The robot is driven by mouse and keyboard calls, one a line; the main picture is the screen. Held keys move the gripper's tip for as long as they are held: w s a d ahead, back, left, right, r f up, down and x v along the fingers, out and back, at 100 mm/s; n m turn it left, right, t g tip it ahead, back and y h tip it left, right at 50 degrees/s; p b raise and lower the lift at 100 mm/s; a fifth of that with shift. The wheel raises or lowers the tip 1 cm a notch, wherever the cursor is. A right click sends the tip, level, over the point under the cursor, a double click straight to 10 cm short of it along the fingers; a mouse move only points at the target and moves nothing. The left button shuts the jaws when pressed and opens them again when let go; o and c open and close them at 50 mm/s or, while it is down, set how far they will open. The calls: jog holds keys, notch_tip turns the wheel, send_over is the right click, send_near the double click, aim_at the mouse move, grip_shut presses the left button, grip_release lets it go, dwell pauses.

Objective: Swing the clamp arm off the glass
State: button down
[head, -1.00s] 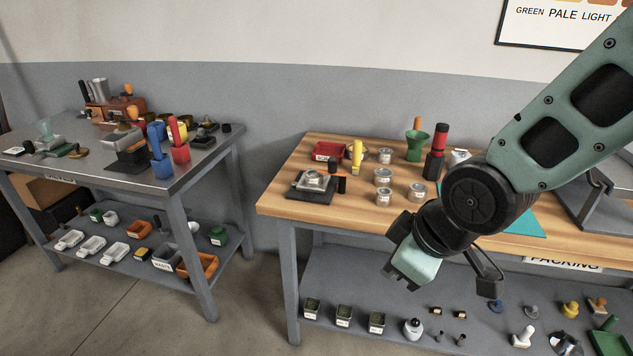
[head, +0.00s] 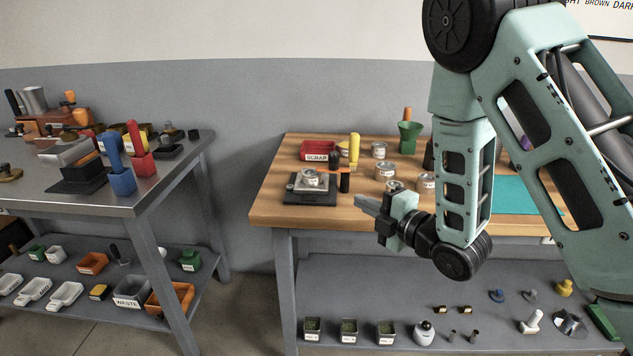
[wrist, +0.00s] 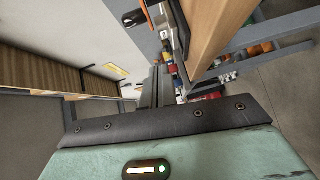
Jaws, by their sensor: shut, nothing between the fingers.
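A fixture with a dark base (head: 307,197) stands near the left front of the wooden bench. A small round clear-and-silver piece (head: 310,178), which looks like the glass, sits on its grey block.
A red scrap bin (head: 318,150), a yellow-handled tool (head: 354,148) and several tins (head: 385,171) stand behind the fixture and my gripper. A steel bench (head: 150,190) stands to the left across a floor gap. The bench front left of the fixture is clear.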

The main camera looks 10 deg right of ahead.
jog(key=shift+w+n+t+y, duration=0.2)
jog(key=shift+n+t+y, duration=0.1)
jog(key=shift+n, duration=0.2)
jog(key=p, duration=0.1)
send_near(321, 170)
jog(key=a, duration=0.2)
jog(key=w+a, duration=0.1)
jog(key=shift+a+r, duration=0.1)
jog(key=shift+a, duration=0.3)
jog(key=w, duration=0.1)
jog(key=w+p, duration=0.1)
jog(key=w, duration=0.1)
jog(key=shift+w+d, duration=0.1)
jog(key=shift+d, duration=0.3)
jog(key=shift+w+d, duration=0.15)
jog(key=shift+w, duration=0.3)
